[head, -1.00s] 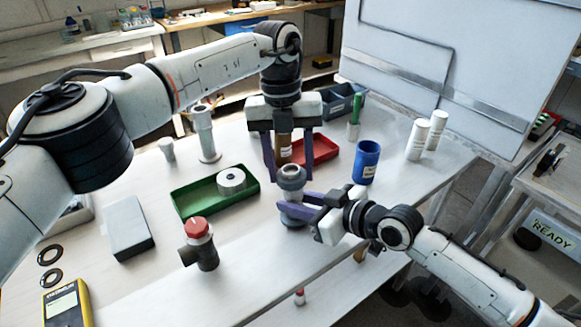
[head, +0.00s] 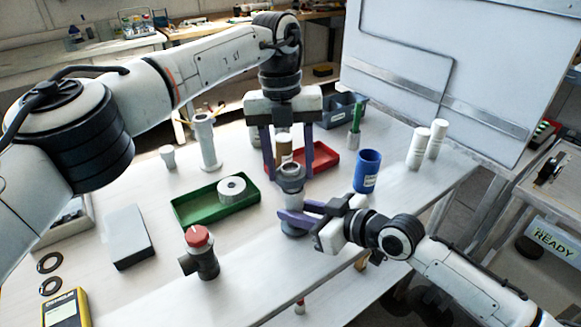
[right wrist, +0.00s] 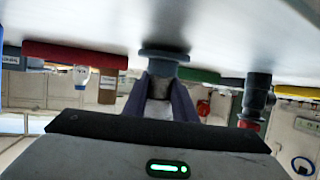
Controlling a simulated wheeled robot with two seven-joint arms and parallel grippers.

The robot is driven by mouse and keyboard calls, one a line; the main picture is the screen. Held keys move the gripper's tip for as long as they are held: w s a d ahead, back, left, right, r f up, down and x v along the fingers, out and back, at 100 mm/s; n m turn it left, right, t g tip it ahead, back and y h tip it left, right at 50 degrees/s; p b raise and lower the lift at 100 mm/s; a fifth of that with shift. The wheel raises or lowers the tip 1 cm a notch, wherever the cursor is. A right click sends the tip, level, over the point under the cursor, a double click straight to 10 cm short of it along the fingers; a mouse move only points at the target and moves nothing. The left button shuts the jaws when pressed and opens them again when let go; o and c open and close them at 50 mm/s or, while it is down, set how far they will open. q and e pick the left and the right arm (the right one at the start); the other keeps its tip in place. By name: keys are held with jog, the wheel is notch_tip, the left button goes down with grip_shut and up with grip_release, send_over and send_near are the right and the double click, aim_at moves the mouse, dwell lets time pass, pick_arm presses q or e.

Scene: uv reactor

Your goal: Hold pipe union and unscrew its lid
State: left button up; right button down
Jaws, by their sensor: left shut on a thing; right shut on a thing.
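The grey pipe union (head: 293,230) stands upright on the bench near its front edge. Its round grey lid (head: 291,174) is at the top. My right gripper (head: 292,215), with purple fingers, is shut on the union's body from the right. My left gripper (head: 288,172) points down from above and is shut on the lid, one finger on each side. In the right wrist view, the picture is upside down and the fingers (right wrist: 161,97) close around the union below its wide base (right wrist: 164,54). I cannot tell whether lid and body are apart.
A blue cup (head: 367,171) stands right of the union, a red tray (head: 322,158) behind it. A green tray (head: 188,212) with a white roll is to the left. A red-capped pipe fitting (head: 203,261) stands front left. Bare bench lies between fitting and union.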

aim_at(290, 166)
pick_arm(q)
notch_tip(290, 166, up, 3)
jog(key=shift+a+r, duration=0.1)
jog(key=shift+a, duration=0.05)
pick_arm(e)
jog(key=shift+s+d+f, duration=0.15)
jog(key=shift+f, duration=0.45)
pick_arm(q)
jog(key=shift+w, duration=0.1)
pick_arm(e)
jog(key=c, duration=1.4)
grip_release()
pick_arm(q)
jog(key=shift+w, duration=0.1)
pick_arm(e)
jog(key=shift+r, duration=0.2)
jog(key=shift+r, duration=0.15)
